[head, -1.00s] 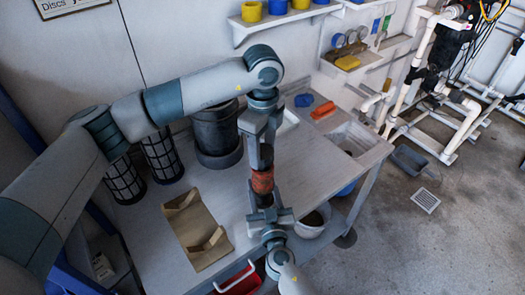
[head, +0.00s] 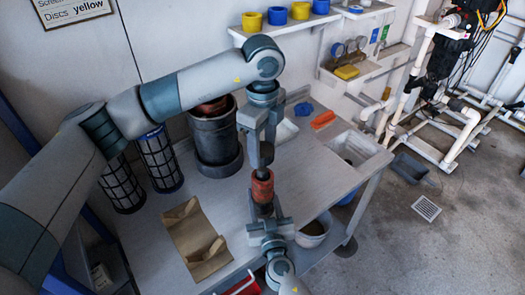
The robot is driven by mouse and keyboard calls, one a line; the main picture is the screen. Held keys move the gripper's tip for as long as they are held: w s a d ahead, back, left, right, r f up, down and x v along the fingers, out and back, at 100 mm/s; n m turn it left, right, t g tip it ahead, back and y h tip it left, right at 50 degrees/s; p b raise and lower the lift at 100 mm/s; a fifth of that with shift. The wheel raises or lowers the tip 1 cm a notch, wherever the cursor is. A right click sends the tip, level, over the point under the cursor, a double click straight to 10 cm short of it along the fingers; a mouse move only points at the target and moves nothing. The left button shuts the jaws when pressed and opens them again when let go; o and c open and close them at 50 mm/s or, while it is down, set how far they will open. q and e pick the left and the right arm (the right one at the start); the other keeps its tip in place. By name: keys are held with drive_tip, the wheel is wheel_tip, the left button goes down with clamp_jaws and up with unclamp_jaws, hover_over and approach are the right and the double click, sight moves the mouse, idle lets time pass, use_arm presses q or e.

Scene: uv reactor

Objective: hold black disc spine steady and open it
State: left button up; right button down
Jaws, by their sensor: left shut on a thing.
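The black disc spine (head: 266,154) stands nearly upright between my two grippers, above the table. Its dark upper part is between the fingers of my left gripper (head: 262,150), which comes down from above and is shut on it. An orange-red section (head: 262,186) shows below those fingers. My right gripper (head: 265,212) comes up from below, and its fingers close around the lower end of the orange-red section. The lower end is partly hidden by those fingers. Whether the dark part and the orange-red section are still joined cannot be told.
A dark canister (head: 216,150) with reddish contents stands behind on the table (head: 225,192). Two caged black cylinders (head: 159,160) stand left. A tan folded holder (head: 196,240) lies in front. A sink (head: 355,148) is right. A shelf (head: 300,24) holds yellow and blue cups.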

sight(262, 168)
drive_tip(key=c, duration=0.9)
unclamp_jaws()
drive_tip(key=shift+s, duration=0.1)
use_arm(q)
drive_tip(key=shift+f, duration=0.25)
use_arm(e)
drive_tip(key=shift+s+d+f, duration=0.1)
drive_tip(key=shift+s, duration=0.45)
use_arm(q)
wheel_tip(262, 168, down, 3)
drive_tip(key=b, duration=0.3)
drive_tip(key=shift+f+b, duration=0.15)
drive_tip(key=shift+b, duration=0.25)
use_arm(e)
drive_tip(key=s, duration=0.3)
drive_tip(key=s+d, duration=0.1)
drive_tip(key=s, duration=0.2)
drive_tip(key=s+d, duration=0.1)
drive_tip(key=s, duration=0.2)
drive_tip(key=shift+s, duration=0.25)
use_arm(q)
drive_tip(key=shift+f, duration=0.1)
use_arm(e)
drive_tip(key=shift+s, duration=0.5)
